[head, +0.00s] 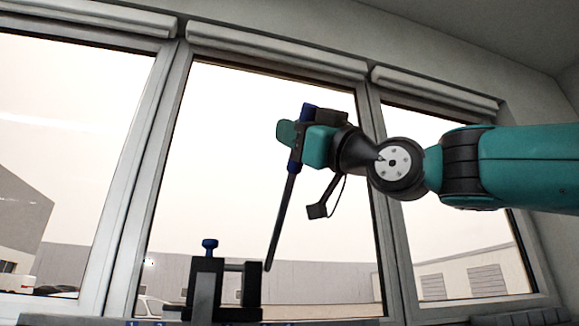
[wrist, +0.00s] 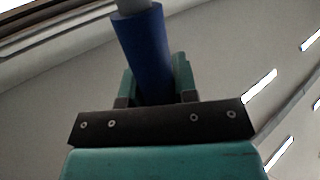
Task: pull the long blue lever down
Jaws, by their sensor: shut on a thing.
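The long lever has a thin dark rod (head: 280,220) and a blue grip (head: 309,111) at its upper end. It stands steeply, its top leaning slightly right, with its lower end beside a dark fixture (head: 253,285). My gripper (head: 297,141) is shut on the blue grip, high in front of the middle window. In the wrist view the blue grip (wrist: 145,48) rises between the two teal fingers of my gripper (wrist: 155,85). The part of the grip between the fingers is partly hidden.
A small blue knob (head: 209,244) tops the left part of the fixture, left of the rod's lower end. Large windows (head: 240,170) with pale frames stand behind. The space left of the lever looks clear.

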